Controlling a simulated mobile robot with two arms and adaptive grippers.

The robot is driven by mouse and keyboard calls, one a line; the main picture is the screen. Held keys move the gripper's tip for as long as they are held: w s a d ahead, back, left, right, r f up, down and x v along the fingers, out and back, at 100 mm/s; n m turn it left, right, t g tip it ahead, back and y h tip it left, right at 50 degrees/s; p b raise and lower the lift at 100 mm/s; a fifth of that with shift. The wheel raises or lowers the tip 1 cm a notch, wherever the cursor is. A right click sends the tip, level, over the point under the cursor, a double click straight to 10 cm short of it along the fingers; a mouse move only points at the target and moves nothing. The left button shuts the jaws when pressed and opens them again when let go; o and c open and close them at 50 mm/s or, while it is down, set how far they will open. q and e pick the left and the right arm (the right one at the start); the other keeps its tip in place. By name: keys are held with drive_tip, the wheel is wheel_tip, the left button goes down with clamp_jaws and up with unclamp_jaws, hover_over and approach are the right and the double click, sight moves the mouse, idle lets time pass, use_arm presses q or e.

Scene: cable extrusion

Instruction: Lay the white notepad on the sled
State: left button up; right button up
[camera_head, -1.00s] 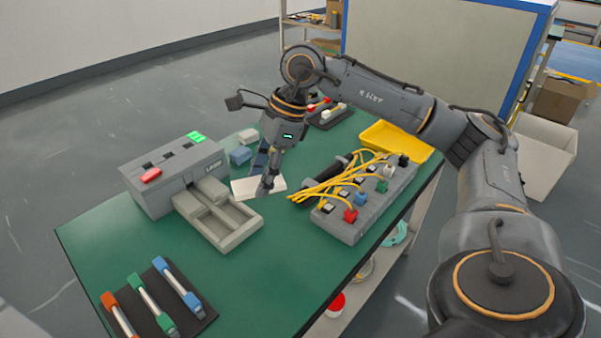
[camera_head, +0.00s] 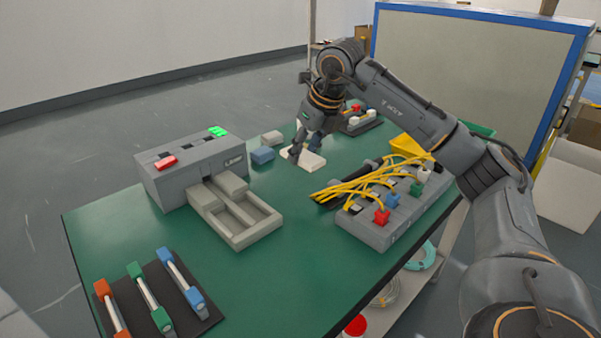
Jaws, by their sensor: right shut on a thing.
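The white notepad (camera_head: 312,162) is at the back middle of the green table, to the right of the small blue block. My right gripper (camera_head: 303,150) comes down over it from behind and is shut on it, with its fingers covering part of the pad. I cannot tell whether the pad touches the table. The sled (camera_head: 264,225) is the light grey tray with open compartments that sticks out from the front of the grey box (camera_head: 170,191). It is to the left of and nearer than the notepad. My left gripper is out of view.
A blue block (camera_head: 262,155) and a grey block (camera_head: 271,138) lie beside the box. A grey connector block (camera_head: 378,236) with yellow cables stands at the right. A dark mat (camera_head: 135,300) with several coloured-ended rods lies front left. The table's front middle is clear.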

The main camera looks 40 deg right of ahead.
drive_tip(key=b, duration=0.1)
approach(292, 179)
drive_tip(key=shift+w+a+f, duration=0.15)
drive_tip(key=shift+w+f, duration=0.75)
drive_tip(key=shift+f, duration=0.1)
use_arm(q)
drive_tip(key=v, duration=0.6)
drive_tip(key=shift+b, duration=0.45)
use_arm(e)
drive_tip(key=shift+w+f, duration=0.15)
drive_tip(key=shift+f, duration=0.75)
drive_tip(key=shift+w+f, duration=0.1)
drive_tip(key=shift+f, duration=0.8)
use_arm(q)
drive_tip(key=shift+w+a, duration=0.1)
use_arm(e)
drive_tip(key=shift+f, duration=0.1)
drive_tip(key=o, duration=1.1)
